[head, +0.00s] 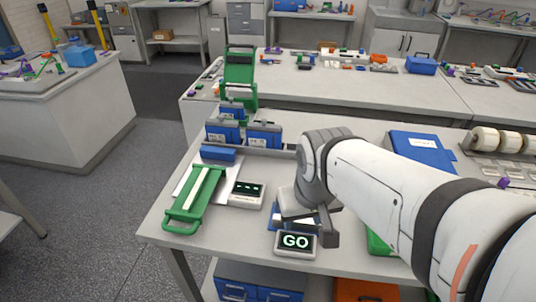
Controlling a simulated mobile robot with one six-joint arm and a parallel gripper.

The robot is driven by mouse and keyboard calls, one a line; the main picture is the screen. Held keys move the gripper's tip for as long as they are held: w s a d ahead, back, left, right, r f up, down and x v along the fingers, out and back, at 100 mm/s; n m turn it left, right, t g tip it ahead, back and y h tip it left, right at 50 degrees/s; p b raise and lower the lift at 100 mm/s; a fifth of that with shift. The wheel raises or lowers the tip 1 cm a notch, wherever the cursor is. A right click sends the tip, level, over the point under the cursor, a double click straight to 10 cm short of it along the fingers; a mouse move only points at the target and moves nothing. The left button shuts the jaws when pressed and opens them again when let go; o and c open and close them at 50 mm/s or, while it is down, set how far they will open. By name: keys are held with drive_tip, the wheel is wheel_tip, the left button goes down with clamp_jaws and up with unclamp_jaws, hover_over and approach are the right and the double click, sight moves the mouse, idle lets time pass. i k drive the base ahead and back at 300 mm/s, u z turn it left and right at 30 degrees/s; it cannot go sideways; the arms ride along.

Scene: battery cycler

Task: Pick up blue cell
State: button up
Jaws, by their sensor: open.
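My gripper (306,222) points down over the front part of the bench, just behind a small display reading "GO" (295,242). Its jaws are open. A blue thing (273,214) shows beside and beneath the gripper, mostly hidden by it; I cannot tell whether it is a blue cell or whether the jaws touch it. Two blue cells with grey tops and white labels, a left one (222,133) and a right one (264,135), stand upright farther back. Another blue block (231,112) is behind them.
Left of my gripper are a display showing dashes (247,195), a green frame with a handle (194,200) and a low blue block (218,154). A green stand (239,75) rises at the back. A blue case (420,150) and white rolls (500,140) lie right, beyond my arm.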

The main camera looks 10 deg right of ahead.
sight(255, 138)
drive_tip(key=z, duration=1.4)
drive_tip(key=k, duration=0.95)
drive_tip(key=u, duration=0.95)
drive_tip(key=i, duration=1)
drive_tip(key=u, duration=0.1)
